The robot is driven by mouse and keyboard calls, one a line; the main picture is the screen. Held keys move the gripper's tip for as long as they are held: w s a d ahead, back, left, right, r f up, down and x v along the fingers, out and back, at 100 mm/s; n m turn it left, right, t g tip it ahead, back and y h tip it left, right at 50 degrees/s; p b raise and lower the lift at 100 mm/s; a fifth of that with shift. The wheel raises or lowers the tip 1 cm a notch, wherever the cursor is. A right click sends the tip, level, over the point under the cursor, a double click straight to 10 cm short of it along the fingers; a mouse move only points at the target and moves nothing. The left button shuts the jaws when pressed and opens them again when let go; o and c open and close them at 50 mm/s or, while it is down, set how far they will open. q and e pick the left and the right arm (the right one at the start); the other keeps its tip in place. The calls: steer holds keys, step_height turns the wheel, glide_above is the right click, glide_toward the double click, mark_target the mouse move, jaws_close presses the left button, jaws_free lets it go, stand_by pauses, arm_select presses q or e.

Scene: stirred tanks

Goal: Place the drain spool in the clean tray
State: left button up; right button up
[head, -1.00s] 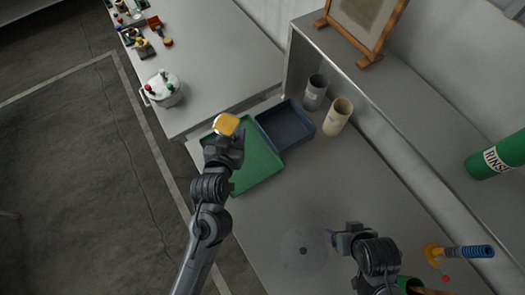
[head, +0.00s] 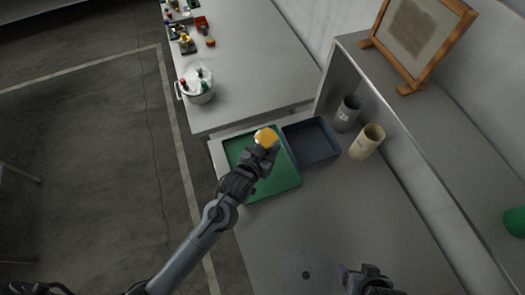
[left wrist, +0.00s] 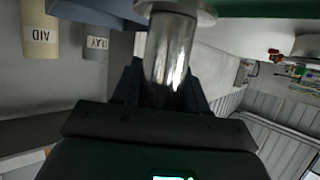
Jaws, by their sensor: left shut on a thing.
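The drain spool (head: 266,137) shows a yellow-orange end in the head view. In the left wrist view it is a shiny metal cylinder (left wrist: 168,52) with a pale flange at its far end. My left gripper (head: 261,150) is shut on it and holds it over the far part of the green tray (head: 283,184), near the side facing the blue tray. Its height above the tray is hard to tell. No label shows which tray is the clean one. My right gripper (head: 358,279) is at the bottom edge, partly cut off, its jaws unclear.
A dark blue tray (head: 312,146) adjoins the green one. A grey cylinder (head: 347,114) and a cream cylinder (head: 367,142) stand beside it near the shelf. A white pot (head: 199,88) stands on the farther table. The bench in front of the trays is mostly clear.

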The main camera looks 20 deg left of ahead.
arm_select(q)
steer(key=shift+w+a+f, duration=0.2)
steer(key=shift+a+f, duration=0.1)
steer(key=shift+a, duration=0.25)
steer(key=shift+w+a+f, duration=0.2)
steer(key=shift+a+f, duration=0.1)
steer(key=shift+a, duration=0.25)
steer(key=shift+f, duration=2.1)
arm_select(e)
steer(key=shift+f, duration=0.1)
arm_select(q)
steer(key=shift+f, duration=0.1)
steer(key=o, duration=1.2)
